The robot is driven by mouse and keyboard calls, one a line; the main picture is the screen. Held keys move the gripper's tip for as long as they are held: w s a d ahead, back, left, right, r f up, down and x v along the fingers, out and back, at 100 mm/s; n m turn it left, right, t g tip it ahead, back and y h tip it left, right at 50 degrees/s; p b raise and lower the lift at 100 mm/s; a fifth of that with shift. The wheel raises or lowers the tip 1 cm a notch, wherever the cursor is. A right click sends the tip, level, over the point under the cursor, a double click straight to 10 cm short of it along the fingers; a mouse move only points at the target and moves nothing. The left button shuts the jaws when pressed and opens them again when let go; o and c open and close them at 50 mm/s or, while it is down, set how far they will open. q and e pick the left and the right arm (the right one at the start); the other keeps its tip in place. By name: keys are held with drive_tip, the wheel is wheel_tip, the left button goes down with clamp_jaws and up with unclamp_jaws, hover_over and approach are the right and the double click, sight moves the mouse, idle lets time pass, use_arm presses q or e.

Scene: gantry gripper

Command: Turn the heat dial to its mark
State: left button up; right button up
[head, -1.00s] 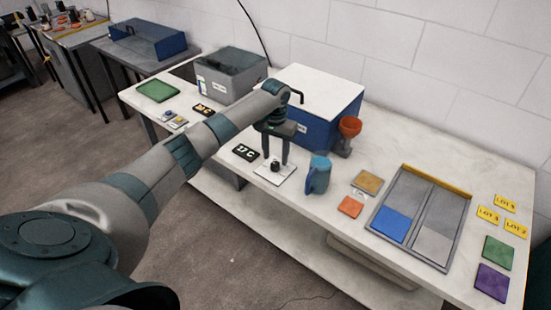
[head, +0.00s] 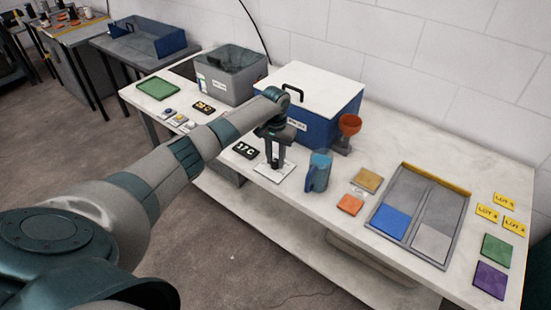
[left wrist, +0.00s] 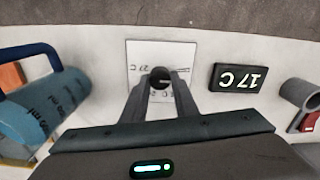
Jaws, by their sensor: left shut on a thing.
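The heat dial is a small black knob (left wrist: 160,77) on a white plate (left wrist: 135,58) with printed markings, partly covered by my fingers. The white plate also shows in the head view (head: 265,172), on the bench's front edge. My left gripper (left wrist: 161,85) is shut on the knob from above, a finger on each side; in the head view the left gripper (head: 275,160) stands over the plate. A black display reading "17 C" (left wrist: 239,79) lies beside the plate; it also shows in the head view (head: 245,150). One plate marking looks like "27 C". My right gripper is not in view.
A blue mug (head: 318,172) stands close to the right of the plate. A divided tray (head: 415,245) lies to the right.

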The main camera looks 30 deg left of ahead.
use_arm(q)
drive_tip(key=shift+r+m, duration=0.1)
drive_tip(key=shift+m, duration=0.4)
drive_tip(key=shift+m+p, duration=0.6)
drive_tip(key=shift+m, duration=0.3)
drive_tip(key=m, duration=0.2)
drive_tip(key=shift+m+p, duration=0.3)
drive_tip(key=shift+p, duration=0.05)
drive_tip(key=m, duration=0.2)
drive_tip(key=shift+m, duration=0.4)
drive_tip(key=m, duration=0.3)
drive_tip(key=shift+d+m, duration=0.1)
drive_tip(key=shift+m, duration=0.2)
drive_tip(key=m, duration=0.5)
drive_tip(key=m+b, duration=0.1)
drive_tip(key=m, duration=0.6)
